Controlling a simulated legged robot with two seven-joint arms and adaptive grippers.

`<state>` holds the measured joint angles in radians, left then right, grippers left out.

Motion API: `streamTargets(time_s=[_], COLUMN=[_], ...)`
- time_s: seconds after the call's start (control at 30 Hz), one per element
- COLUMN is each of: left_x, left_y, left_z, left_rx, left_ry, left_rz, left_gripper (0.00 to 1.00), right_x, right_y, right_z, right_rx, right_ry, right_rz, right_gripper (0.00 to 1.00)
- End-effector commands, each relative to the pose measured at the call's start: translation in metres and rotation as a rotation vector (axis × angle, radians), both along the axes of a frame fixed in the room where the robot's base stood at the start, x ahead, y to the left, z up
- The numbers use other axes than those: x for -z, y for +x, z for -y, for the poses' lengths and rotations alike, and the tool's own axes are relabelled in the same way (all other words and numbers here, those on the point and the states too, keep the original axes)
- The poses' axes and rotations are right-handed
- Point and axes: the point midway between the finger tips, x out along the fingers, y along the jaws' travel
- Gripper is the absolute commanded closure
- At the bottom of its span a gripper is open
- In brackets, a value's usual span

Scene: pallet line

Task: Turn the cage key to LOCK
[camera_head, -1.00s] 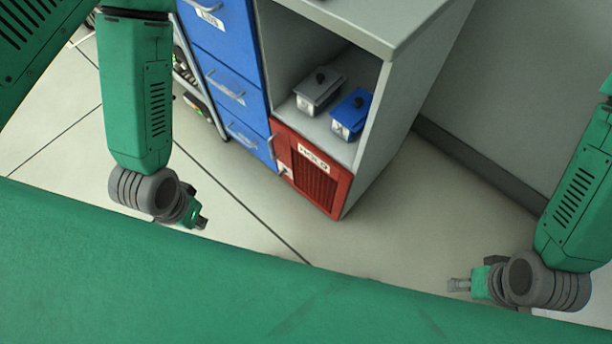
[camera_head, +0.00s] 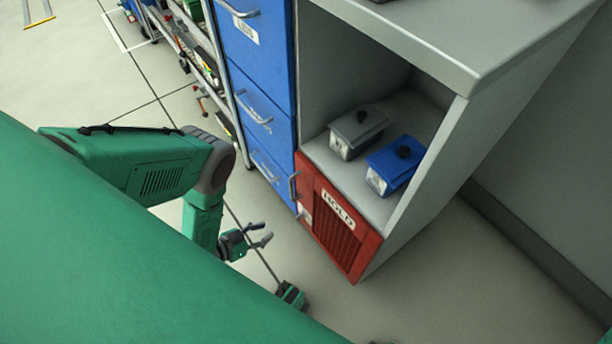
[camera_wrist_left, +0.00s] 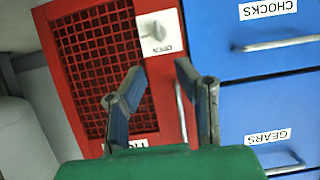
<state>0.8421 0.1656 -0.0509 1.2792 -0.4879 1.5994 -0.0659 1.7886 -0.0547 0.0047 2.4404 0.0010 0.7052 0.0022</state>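The red cage door (camera_head: 340,225) with a dark mesh and a HOLD label is in the lower part of the grey cabinet; it looks shut. In the left wrist view the mesh door (camera_wrist_left: 70,60) fills the left half. My left gripper (camera_head: 262,236) is open and empty, left of the cage in the head view. In the wrist view its two fingers (camera_wrist_left: 160,70) are spread, with the key plate beyond their tips, apart from them. My right gripper is not in view.
Blue drawers (camera_head: 255,100) with bar handles stand left of the cage. A grey box (camera_head: 357,130) and a blue box (camera_head: 392,165) with black knobs sit on the shelf above it. A vertical bar handle (camera_wrist_left: 182,110) is near the key. Floor in front is clear.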

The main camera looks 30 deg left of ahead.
Motion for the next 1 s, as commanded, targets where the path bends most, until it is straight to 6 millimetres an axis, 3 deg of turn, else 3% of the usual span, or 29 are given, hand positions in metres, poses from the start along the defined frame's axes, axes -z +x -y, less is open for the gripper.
streamTargets(time_s=[0.17,0.7,1.0], left_x=[0.008,0.049,0.057], left_y=[0.001,0.089,0.113], left_z=[0.000,0.037,0.047], left_rx=[0.018,0.017,0.014], left_ry=[-0.008,-0.008,-0.008], left_rz=[0.039,0.037,0.035], left_gripper=[0.72,0.72,0.72], right_x=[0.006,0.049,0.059], right_y=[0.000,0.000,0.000], right_z=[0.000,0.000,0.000], right_rx=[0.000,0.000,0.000], right_ry=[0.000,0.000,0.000], right_rz=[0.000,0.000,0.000], right_gripper=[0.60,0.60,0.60])
